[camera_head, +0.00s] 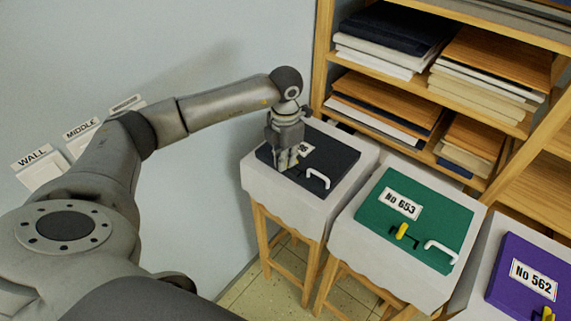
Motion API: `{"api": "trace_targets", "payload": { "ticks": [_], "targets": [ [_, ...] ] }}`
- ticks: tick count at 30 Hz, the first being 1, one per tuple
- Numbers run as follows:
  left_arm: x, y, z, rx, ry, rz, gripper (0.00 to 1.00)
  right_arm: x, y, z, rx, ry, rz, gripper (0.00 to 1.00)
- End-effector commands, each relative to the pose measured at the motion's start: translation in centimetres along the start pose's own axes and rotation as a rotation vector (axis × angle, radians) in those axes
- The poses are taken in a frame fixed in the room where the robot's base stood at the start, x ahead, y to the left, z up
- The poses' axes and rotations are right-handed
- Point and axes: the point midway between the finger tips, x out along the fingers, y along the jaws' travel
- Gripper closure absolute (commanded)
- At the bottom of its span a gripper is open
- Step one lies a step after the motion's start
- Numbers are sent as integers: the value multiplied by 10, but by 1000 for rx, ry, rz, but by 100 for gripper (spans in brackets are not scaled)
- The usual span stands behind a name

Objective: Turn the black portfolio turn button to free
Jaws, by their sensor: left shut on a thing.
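The black portfolio (328,159) lies on a cloth-covered stool on the left of the row, with a white handle (318,178) near its front edge. My left gripper (286,161) points down over its left part and is shut on the turn button. The fingers hide the button, so I cannot see which way it points. The gripper also covers part of the portfolio's number label (306,149). My right gripper is not in view.
A green portfolio (440,218) with a yellow turn button (402,231) lies on the middle stool. A purple portfolio (512,251) lies at the right. A wooden shelf (323,50) stands behind. Wall labels (32,156) are at the left.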

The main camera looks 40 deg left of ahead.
Motion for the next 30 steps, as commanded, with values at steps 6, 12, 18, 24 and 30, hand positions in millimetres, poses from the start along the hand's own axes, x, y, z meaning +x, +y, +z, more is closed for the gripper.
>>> {"api": "trace_targets", "payload": {
  "ticks": [6, 12, 18, 24, 30],
  "targets": [
    [4, 1, 1, 208, -3, 2, 100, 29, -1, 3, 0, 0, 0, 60],
    [4, 2, 1, 397, -3, 2, 100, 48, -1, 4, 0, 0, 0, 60],
    [3, 3, 2, 587, -3, 3, 100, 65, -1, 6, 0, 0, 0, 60],
    [2, 4, 2, 777, -4, 3, 100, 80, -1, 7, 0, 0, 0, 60],
    [2, 4, 3, 957, -4, 2, 100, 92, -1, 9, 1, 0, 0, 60]
  ]
}}
